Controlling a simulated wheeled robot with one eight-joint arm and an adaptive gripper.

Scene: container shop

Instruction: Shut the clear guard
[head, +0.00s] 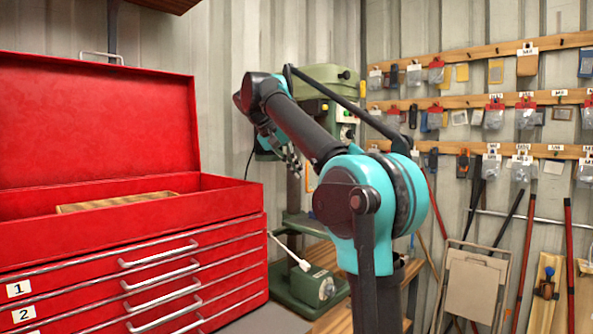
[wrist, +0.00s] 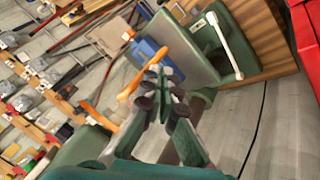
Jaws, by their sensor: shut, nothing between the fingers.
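A green drill press (head: 330,73) stands behind my arm, with a control panel at its right side. I cannot clearly make out the clear guard; its see-through part does not show. An orange-edged piece (head: 310,178) beside the press column may belong to it. In the wrist view an orange bar (wrist: 131,84) lies just left of my fingertips; I cannot tell whether they touch. My gripper (head: 291,160) is shut and empty, pointing down in front of the press. It also shows in the wrist view (wrist: 156,73).
A red tool chest (head: 95,235) with its lid up fills the left. The green press base (head: 310,290) has a white-ended lever (head: 287,250). A blue block (wrist: 148,50) sits near the press table. Pegged wall rails (head: 470,97) hang at right.

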